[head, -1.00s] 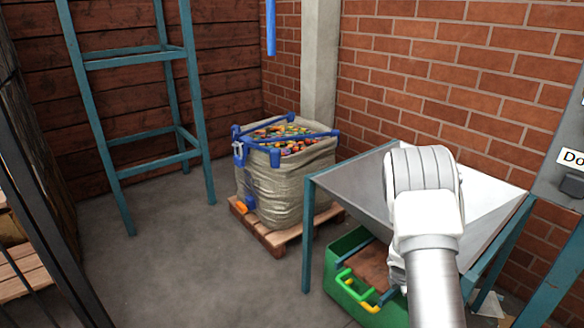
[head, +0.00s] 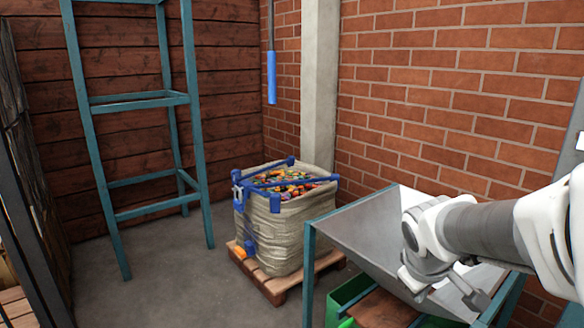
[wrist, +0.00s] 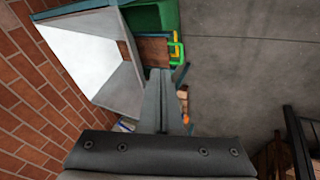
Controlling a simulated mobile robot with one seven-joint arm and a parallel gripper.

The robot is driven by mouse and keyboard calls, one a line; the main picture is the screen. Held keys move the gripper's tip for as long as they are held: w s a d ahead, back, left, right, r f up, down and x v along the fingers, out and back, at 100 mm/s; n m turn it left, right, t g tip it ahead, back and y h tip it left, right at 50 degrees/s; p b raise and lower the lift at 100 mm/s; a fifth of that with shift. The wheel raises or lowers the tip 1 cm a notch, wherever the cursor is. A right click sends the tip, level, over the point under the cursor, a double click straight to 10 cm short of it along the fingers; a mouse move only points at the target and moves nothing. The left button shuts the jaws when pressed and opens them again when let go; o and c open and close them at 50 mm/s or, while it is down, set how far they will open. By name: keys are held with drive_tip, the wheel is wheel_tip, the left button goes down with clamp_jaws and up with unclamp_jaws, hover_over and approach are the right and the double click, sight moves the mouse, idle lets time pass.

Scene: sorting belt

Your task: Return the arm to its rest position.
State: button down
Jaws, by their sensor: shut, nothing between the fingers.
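My arm (head: 480,228) reaches in from the right edge of the head view, over the grey metal hopper (head: 350,235). My gripper (head: 476,300) hangs at its end, in front of the hopper's right part. In the wrist view my gripper (wrist: 166,72) shows its fingers together, with nothing between them. Behind the fingers lie the hopper (wrist: 85,60) and the green crate (wrist: 168,15) with a brown board.
A sack (head: 275,240) full of colourful bits stands on a wooden pallet (head: 272,290) left of the hopper. A teal frame (head: 98,190) stands at the left. A blue handle (head: 271,78) hangs above. Brick walls (head: 430,110) close the right. Grey floor between is clear.

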drive_tip(key=s+a+r+m+y, duration=0.2)
drive_tip(key=s+a+m, duration=0.15)
drive_tip(key=s, duration=0.35)
drive_tip(key=s+a+r+m+y, duration=0.1)
drive_tip(key=s+a+r+m, duration=0.1)
drive_tip(key=s+a, duration=0.45)
wheel_tip(320, 180, up, 19)
drive_tip(key=s+p, duration=0.1)
drive_tip(key=p, duration=1.7)
drive_tip(key=shift+s+d+f+t, duration=0.2)
drive_tip(key=shift+d+t, duration=0.1)
drive_tip(key=shift+d, duration=0.15)
